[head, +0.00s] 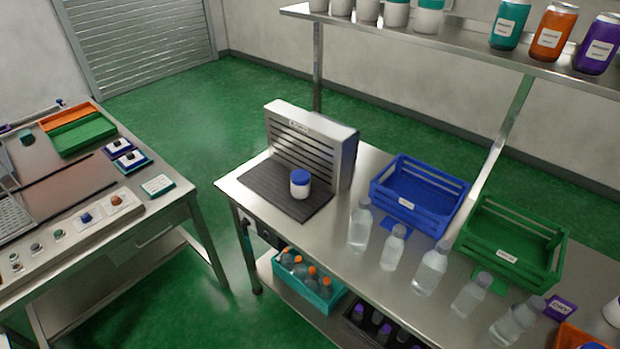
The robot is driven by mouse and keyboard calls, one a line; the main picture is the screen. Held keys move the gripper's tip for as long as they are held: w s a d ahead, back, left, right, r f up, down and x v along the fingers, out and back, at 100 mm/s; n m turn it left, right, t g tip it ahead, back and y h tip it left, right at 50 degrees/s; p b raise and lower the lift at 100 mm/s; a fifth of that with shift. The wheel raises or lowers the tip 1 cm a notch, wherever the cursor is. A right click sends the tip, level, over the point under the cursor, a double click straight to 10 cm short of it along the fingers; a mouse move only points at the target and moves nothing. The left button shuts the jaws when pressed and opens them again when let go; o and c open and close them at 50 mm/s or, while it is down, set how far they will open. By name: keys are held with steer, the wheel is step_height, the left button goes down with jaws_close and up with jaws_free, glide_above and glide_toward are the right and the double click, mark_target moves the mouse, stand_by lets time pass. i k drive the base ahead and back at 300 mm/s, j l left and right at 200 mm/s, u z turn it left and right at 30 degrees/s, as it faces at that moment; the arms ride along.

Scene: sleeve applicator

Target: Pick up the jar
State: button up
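The jar (300,184) is white with a blue lid. It stands upright on a dark ribbed mat (268,192) near the left end of the steel table (375,160). The mat lies in front of a grey slatted unit (310,150) with a small label. My gripper is not in the head view.
A blue crate (418,190) and a green crate (510,240) stand to the right. Several clear bottles (430,268) line the table's front. A shelf (450,40) with cans hangs behind. A control desk (120,215) stands left, with green floor (225,180) between.

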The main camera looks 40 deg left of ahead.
mark_target(300, 180)
steer(key=u, duration=1.6)
steer(key=i+j+z, duration=0.15)
steer(key=z, duration=0.3)
steer(key=i+j+z, duration=0.2)
steer(key=z, duration=0.25)
steer(key=i+j+z, duration=0.15)
steer(key=j+z, duration=0.15)
steer(key=z, duration=0.15)
steer(key=i+j+z, duration=0.1)
steer(key=j+z, duration=0.2)
steer(key=z, duration=0.2)
steer(key=i+j+z, duration=0.1)
steer(key=j, duration=0.8)
steer(key=i+j+z, duration=0.1)
steer(key=j, duration=0.8)
